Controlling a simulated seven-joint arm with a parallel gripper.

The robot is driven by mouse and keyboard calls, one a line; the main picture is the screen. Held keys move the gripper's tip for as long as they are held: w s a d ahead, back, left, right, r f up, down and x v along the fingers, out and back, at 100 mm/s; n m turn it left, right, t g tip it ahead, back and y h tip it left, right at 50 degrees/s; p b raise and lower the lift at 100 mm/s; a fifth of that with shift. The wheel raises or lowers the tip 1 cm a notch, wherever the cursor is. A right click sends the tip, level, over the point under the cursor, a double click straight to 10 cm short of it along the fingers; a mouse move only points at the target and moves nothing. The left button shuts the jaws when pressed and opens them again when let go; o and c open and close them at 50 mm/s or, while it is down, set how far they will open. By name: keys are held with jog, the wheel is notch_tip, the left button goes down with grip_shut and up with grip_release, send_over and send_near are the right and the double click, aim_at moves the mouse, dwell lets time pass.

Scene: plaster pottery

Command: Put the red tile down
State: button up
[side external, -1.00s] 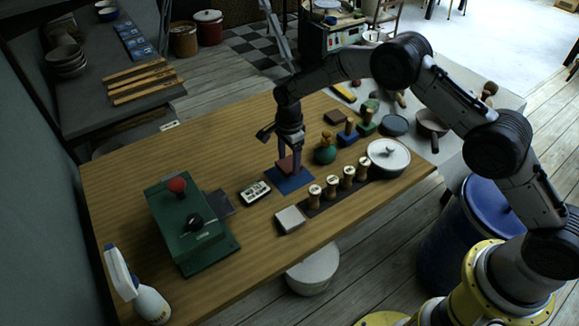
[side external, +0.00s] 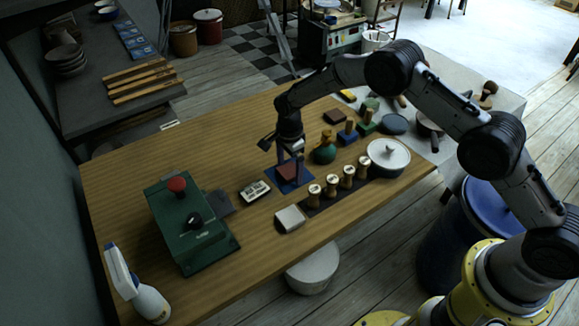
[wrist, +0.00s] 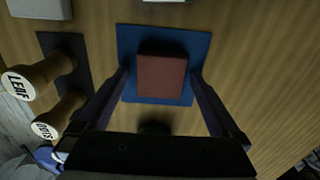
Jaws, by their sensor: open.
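The red tile (wrist: 161,76) lies on the blue mat (wrist: 127,45) in the wrist view, inside the mat's edges. In the side external view, the tile (side external: 287,170) is partly hidden by my fingers, and the blue mat (side external: 292,188) shows around it. My gripper (wrist: 162,78) is open, with one finger on each side of the tile and a gap to it on both sides. In the side external view, my gripper (side external: 289,172) points down over the mat.
Several wooden-handled stamps (side external: 331,185) stand on a dark strip right of the mat. A small labelled box (side external: 254,191) and a white block (side external: 290,218) lie nearby.

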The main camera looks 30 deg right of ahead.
notch_tip(320, 180, up, 12)
jog(key=shift+r, duration=0.15)
dwell(0.3)
jog(key=shift+r, duration=0.1)
notch_tip(320, 180, up, 10)
jog(key=r+n+t, duration=0.1)
jog(key=n, duration=0.2)
send_over(290, 170)
jog(key=s+d, duration=0.3)
jog(key=s, duration=0.2)
jog(key=s+d+r+n+t, duration=0.1)
jog(key=s+d+r+n, duration=0.15)
jog(key=s+r, duration=0.3)
jog(key=s+d+r+n+t, duration=0.1)
jog(key=s+d+r+n, duration=0.1)
jog(key=s+r+n, duration=0.3)
jog(key=s+d+n+t, duration=0.1)
jog(key=s+d+n, duration=0.1)
jog(key=s, duration=0.9)
jog(key=s+d+f+n+t, duration=0.1)
jog(key=s+n, duration=0.4)
jog(key=s, duration=0.7)
jog(key=shift+s+d+f+t, duration=0.15)
jog(key=shift+s+d+t, duration=0.15)
jog(key=shift+d, duration=0.4)
jog(key=shift+n, duration=0.25)
